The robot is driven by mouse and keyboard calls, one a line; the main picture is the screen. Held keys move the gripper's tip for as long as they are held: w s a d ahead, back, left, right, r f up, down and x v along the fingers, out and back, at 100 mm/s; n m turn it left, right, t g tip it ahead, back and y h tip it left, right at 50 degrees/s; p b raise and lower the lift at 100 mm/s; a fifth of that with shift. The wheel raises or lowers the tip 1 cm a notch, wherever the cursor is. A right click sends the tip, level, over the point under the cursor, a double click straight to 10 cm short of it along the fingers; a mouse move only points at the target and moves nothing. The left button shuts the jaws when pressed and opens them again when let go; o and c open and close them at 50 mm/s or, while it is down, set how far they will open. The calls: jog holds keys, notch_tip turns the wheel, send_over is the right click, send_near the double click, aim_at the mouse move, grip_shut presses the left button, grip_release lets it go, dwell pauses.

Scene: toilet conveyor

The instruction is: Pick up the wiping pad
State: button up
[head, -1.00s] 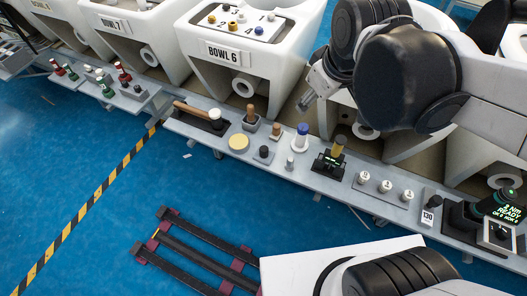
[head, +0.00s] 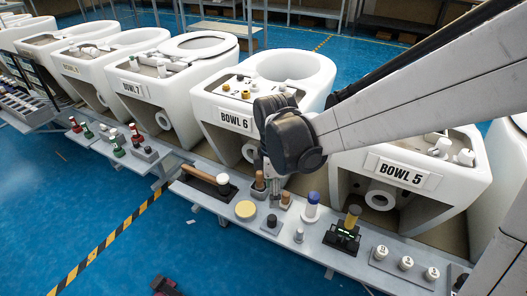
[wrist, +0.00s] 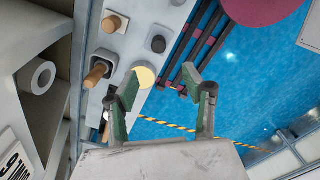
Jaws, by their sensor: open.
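The wiping pad looks to be the pale yellow round disc (head: 245,210) lying flat on the grey shelf in front of Bowl 6. It also shows in the wrist view (wrist: 144,77), partly behind the left finger. My gripper (head: 273,199) points down over the shelf, just right of the disc in the head view. In the wrist view my gripper (wrist: 158,82) shows two green fingers spread apart with nothing between them. How high the fingertips are above the shelf I cannot tell.
On the shelf, a wooden-handled tool (head: 200,175) lies left of the disc, and a small dark knob (head: 271,222) stands right of it. A blue-capped white bottle (head: 312,206) and a yellow-topped black device (head: 346,232) stand further right. Bowl 6 (head: 212,112) rises behind.

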aim_at(273, 217)
notch_tip(273, 217, down, 8)
jog(key=b, duration=0.2)
jog(key=shift+f+b, duration=0.25)
jog(key=shift+b, duration=0.05)
notch_tip(273, 217, down, 5)
jog(key=shift+w+d+f+b, duration=0.1)
jog(key=shift+w+d+b, duration=0.05)
jog(key=shift+b, duration=1.05)
grip_shut()
jog(key=shift+r, duration=0.2)
jog(key=shift+r+p, duration=0.4)
jog(key=shift+r, duration=0.1)
jog(key=r, duration=0.1)
jog(key=r+p, duration=0.1)
jog(key=s+r, duration=0.1)
jog(key=r, duration=0.1)
jog(key=shift+a+p, duration=0.4)
jog(key=s+a+r+p, duration=0.2)
jog(key=s+a+r, duration=0.3)
jog(key=s+a, duration=0.2)
jog(key=shift+s+r+p, duration=0.3)
jog(key=shift+r+p, duration=0.05)
jog(key=shift+r, duration=0.05)
jog(key=shift+a, duration=0.1)
